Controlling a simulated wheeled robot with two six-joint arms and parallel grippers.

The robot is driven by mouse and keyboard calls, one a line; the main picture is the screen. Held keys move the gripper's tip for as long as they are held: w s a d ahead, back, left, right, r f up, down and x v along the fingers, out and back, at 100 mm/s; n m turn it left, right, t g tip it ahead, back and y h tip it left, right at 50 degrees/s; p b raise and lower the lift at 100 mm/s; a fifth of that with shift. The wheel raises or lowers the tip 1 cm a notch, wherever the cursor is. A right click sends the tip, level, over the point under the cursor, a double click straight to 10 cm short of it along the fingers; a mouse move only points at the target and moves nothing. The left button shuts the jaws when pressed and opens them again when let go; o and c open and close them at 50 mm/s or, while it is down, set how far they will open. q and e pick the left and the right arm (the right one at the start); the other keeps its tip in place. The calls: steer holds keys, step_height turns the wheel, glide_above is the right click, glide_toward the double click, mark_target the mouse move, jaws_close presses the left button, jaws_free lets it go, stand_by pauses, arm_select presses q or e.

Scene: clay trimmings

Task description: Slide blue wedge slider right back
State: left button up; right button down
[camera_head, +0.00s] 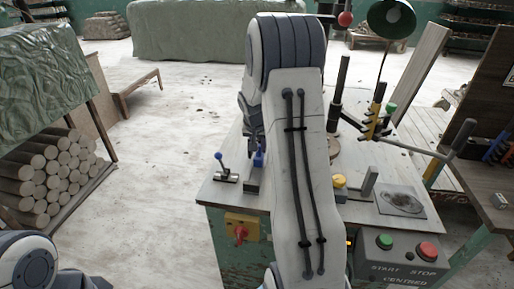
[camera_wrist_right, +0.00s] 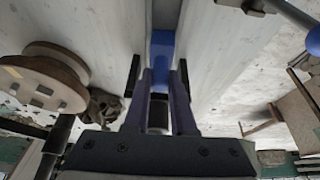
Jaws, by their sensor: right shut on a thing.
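The blue wedge slider (camera_wrist_right: 162,48) sits on a pale rail or bench surface in the right wrist view, between the fingers. In the head view only a small blue part of it (camera_head: 259,159) shows beside my right arm. My right gripper (camera_wrist_right: 160,78) is shut on the blue wedge slider; in the head view the gripper (camera_head: 256,143) is mostly hidden behind my forearm. My left gripper is out of view; only a rounded link of my left arm shows at the lower left.
A small blue-knobbed lever (camera_head: 223,168) stands on the bench (camera_head: 222,196) left of the slider. Right of my arm are a yellow knob (camera_head: 339,181), an upright grey block (camera_head: 370,182) and a start-stop box (camera_head: 398,258). A round wooden wheel (camera_wrist_right: 45,78) shows in the wrist view.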

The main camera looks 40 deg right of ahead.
steer(key=c, duration=0.7)
jaws_free()
steer(key=shift+c, duration=0.2)
steer(key=shift+r, duration=0.1)
steer(key=v, duration=1)
steer(key=shift+r, duration=0.15)
steer(key=shift+s+a, duration=0.1)
steer(key=shift+a, duration=0.05)
